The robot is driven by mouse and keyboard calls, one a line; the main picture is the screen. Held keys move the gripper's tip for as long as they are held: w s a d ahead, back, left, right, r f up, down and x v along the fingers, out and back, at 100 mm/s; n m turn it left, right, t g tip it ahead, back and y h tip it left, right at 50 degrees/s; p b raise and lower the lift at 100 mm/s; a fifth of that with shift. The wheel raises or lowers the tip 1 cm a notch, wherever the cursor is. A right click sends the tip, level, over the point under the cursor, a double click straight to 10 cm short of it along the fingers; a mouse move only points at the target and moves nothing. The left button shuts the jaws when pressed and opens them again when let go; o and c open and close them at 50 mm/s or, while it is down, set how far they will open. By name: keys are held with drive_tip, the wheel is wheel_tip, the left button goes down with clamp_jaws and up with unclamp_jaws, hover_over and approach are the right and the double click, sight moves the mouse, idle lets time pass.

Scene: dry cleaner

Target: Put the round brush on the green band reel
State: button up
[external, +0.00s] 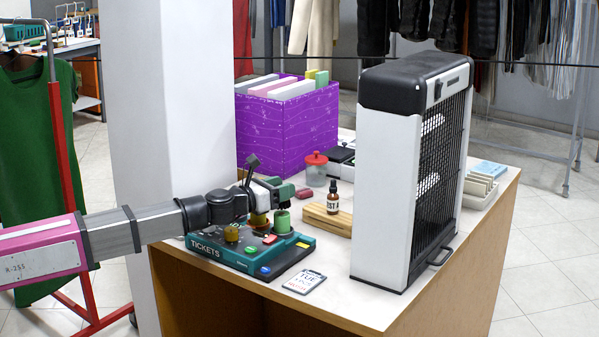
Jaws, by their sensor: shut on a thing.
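The green band reel (282,222) stands on the teal TICKETS tray (215,254), near the front of the table. My gripper (283,203) is right above this reel, pointing down. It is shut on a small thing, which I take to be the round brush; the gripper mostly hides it. I cannot tell whether the held thing touches the reel. An ochre reel (232,233) and a brown reel (259,221) stand to the left on the tray.
A tall heater (385,190) stands at the right. Behind are a purple box (285,125), a red-lidded jar (316,172), and a brown bottle (333,198) by wooden blocks (325,219). A small calendar card (304,282) lies at the front edge.

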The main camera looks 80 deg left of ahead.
drive_tip(key=s+a+r+m+t+h, duration=0.1)
drive_tip(key=s+a+m+h, duration=0.15)
drive_tip(key=a, duration=0.95)
drive_tip(key=s+a+r+m+h, duration=0.1)
drive_tip(key=a+h, duration=0.2)
drive_tip(key=a, duration=0.8)
drive_tip(key=shift+y, duration=0.25)
drive_tip(key=shift+w+f, duration=0.1)
drive_tip(key=shift+f, duration=4.65)
drive_tip(key=shift+f, duration=0.1)
drive_tip(key=o, duration=0.9)
drive_tip(key=s, duration=0.4)
drive_tip(key=s+d, duration=0.1)
drive_tip(key=s, duration=0.3)
drive_tip(key=s+d, duration=0.1)
drive_tip(key=s, duration=0.3)
drive_tip(key=shift+d, duration=0.2)
drive_tip(key=shift+w, duration=0.1)
